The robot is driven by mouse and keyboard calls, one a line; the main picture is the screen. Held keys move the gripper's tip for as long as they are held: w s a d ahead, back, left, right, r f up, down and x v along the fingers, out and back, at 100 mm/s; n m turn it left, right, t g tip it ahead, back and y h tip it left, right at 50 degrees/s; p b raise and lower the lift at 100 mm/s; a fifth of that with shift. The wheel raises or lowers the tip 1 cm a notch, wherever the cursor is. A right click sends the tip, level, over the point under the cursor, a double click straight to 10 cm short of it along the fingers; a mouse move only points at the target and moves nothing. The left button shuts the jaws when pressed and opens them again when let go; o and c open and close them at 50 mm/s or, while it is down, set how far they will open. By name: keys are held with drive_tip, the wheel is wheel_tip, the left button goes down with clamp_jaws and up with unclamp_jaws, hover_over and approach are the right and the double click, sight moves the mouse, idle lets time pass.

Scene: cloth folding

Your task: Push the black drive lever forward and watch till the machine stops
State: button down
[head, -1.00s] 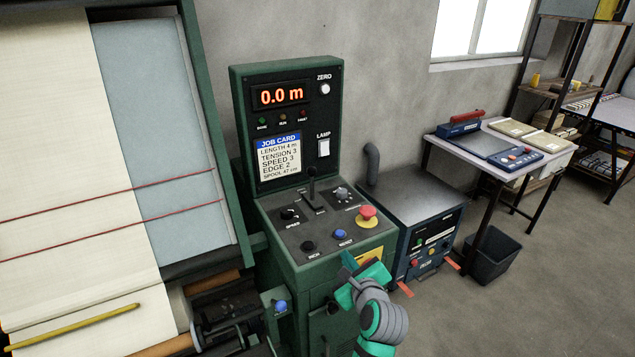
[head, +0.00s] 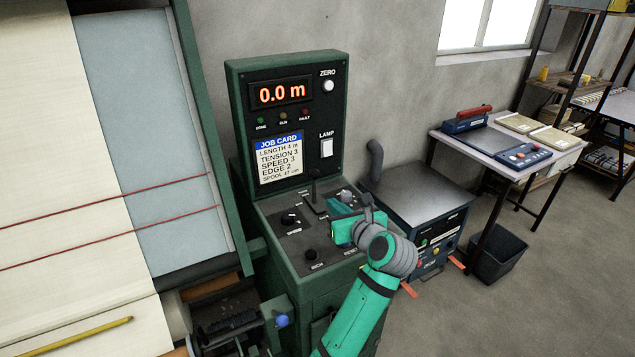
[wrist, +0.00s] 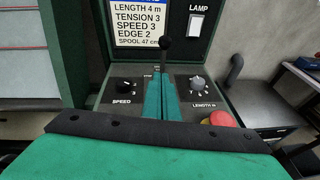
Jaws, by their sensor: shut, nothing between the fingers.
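The black drive lever (head: 314,188) stands up from the top of the green control console, just below the job card (head: 280,157). It also shows in the wrist view (wrist: 165,52), straight beyond my fingers. My gripper (head: 336,206) is shut and empty, over the console top to the right of and nearer than the lever in the head view. In the wrist view its teal fingers (wrist: 161,92) point at the lever; I cannot tell whether they touch it.
The speed knob (wrist: 124,86) lies left of my fingers, the length knob (wrist: 197,85) right. A red mushroom button (wrist: 222,119) sits close on the right. The cloth machine (head: 165,120) stands left. A blue cabinet (head: 425,190) stands right of the console.

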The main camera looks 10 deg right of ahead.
approach(315, 180)
wheel_tip(315, 180, down, 3)
drive_tip(key=w, duration=0.1)
drive_tip(key=shift+w+a+r, duration=0.25)
drive_tip(key=shift+w+r, duration=0.1)
drive_tip(key=shift+w, duration=0.25)
drive_tip(key=shift+w+a+r, duration=0.25)
drive_tip(key=shift+w+r, duration=0.05)
drive_tip(key=shift+w, duration=0.35)
drive_tip(key=shift+w+a+r, duration=0.25)
drive_tip(key=shift+w+r, duration=0.1)
drive_tip(key=shift+w, duration=0.25)
drive_tip(key=shift+d, duration=0.1)
